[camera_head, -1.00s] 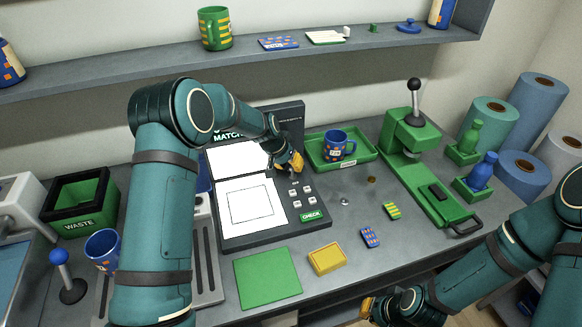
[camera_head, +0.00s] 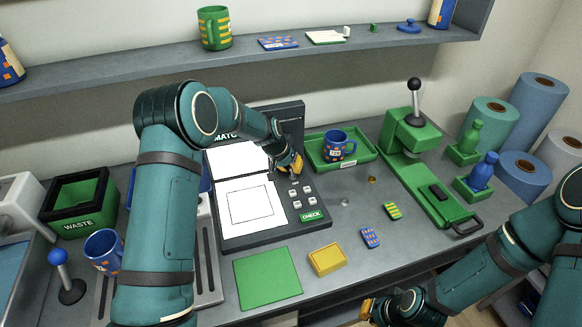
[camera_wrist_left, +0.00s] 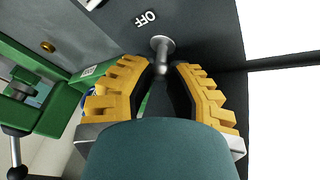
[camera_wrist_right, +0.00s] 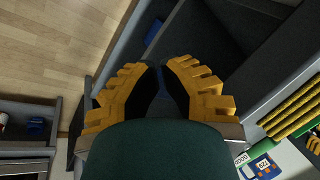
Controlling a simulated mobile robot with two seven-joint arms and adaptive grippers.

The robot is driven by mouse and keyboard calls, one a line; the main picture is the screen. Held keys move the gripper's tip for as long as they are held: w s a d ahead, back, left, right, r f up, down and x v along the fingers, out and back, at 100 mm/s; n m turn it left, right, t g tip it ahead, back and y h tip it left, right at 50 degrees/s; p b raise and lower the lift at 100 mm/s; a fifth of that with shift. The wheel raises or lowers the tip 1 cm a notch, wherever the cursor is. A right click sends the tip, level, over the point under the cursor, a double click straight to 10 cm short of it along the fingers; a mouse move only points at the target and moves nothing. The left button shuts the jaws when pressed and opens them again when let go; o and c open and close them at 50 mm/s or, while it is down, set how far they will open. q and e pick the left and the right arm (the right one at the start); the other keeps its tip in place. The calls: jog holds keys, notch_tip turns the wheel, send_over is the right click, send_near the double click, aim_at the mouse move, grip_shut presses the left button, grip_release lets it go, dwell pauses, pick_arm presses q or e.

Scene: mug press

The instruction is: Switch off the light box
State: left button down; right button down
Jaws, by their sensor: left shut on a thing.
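The light box (camera_head: 245,240) stands in the middle of the bench, a dark unit with a bright white panel (camera_head: 250,203) and a second white panel above it. My left gripper (camera_head: 299,170) is at its upper right part. In the left wrist view, my left gripper (camera_wrist_left: 165,72) is shut on a small metal switch lever (camera_wrist_left: 161,47), beside the label OFF (camera_wrist_left: 145,18). The head view hides the lever behind the fingers; I cannot tell which way it is set. My right gripper (camera_wrist_right: 161,68) is shut and empty, low beyond the bench's front edge.
Several small buttons and a green CHECK key (camera_head: 312,216) lie just below my left gripper. A green tray (camera_head: 370,153) with a blue mug (camera_head: 333,147) is close right, then the green press (camera_head: 405,135). A shelf (camera_head: 150,69) runs above.

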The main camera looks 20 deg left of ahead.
pick_arm(q)
jog(key=shift+s+d+f+m+t+y+b, duration=0.25)
jog(key=shift+s+t+y+b, duration=0.4)
jog(key=shift+b, duration=0.75)
jog(key=t+b, duration=0.1)
jog(key=t+y+b, duration=0.1)
jog(key=t, duration=0.1)
jog(key=shift+s+d+m+b, duration=0.2)
jog(key=shift+d+m+b, duration=0.1)
jog(key=shift+d+m, duration=0.05)
jog(key=shift+s+d+t+y+b, duration=0.1)
jog(key=shift+s+t+y+b, duration=0.15)
jog(key=shift+t+y+b, duration=0.4)
pick_arm(e)
notch_tip(320, 180, down, 7)
jog(key=s, duration=0.1)
jog(key=shift+s, duration=0.15)
jog(key=shift+a+f, duration=0.1)
pick_arm(q)
jog(key=c, duration=1.1)
grip_release()
jog(key=shift+c, duration=0.2)
